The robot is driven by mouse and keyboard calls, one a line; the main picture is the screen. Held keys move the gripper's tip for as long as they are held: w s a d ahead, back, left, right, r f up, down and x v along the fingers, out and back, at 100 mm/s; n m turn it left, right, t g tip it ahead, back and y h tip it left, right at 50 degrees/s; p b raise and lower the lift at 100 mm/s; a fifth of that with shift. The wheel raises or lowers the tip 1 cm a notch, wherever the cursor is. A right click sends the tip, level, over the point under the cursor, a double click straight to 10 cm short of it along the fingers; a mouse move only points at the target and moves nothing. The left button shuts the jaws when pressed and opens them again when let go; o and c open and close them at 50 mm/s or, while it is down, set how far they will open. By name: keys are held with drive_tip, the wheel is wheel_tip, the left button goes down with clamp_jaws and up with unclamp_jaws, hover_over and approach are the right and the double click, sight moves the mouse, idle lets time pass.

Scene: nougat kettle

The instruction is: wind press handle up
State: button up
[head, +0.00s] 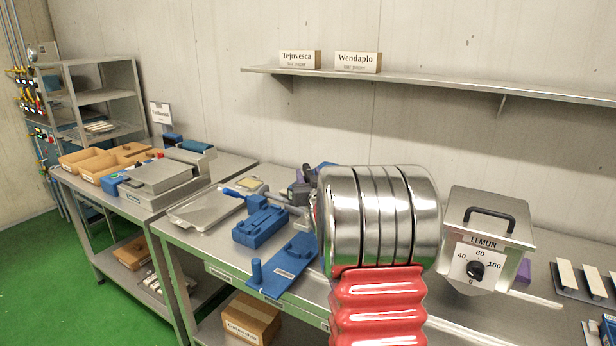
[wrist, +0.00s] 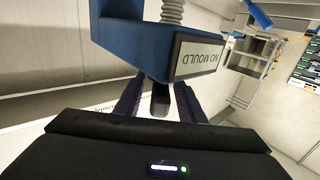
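In the wrist view a blue block (wrist: 120,35) of the press carries a "NO MOULD" label (wrist: 200,55), with a grey threaded spindle (wrist: 172,10) above it. My gripper (wrist: 160,86) points at this block; its two dark fingers stand apart. A short dark piece (wrist: 160,104) shows between them with gaps at its sides; I cannot tell what it is. Whether that rod is the handle is unclear. My arm hides part of this area.
A metal tray (head: 205,205) lies left of the press parts. A blue plate with a peg (head: 288,268) lies at the bench's front edge. A LEMON dial box (head: 487,240) stands right of my arm. A wall shelf (head: 440,82) runs above, holding two small boxes.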

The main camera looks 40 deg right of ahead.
drive_tip(key=shift+c, duration=0.4)
clamp_jaws()
drive_tip(key=shift+w+a, duration=0.15)
drive_tip(key=shift+a, duration=0.05)
drive_tip(key=shift+d, duration=0.25)
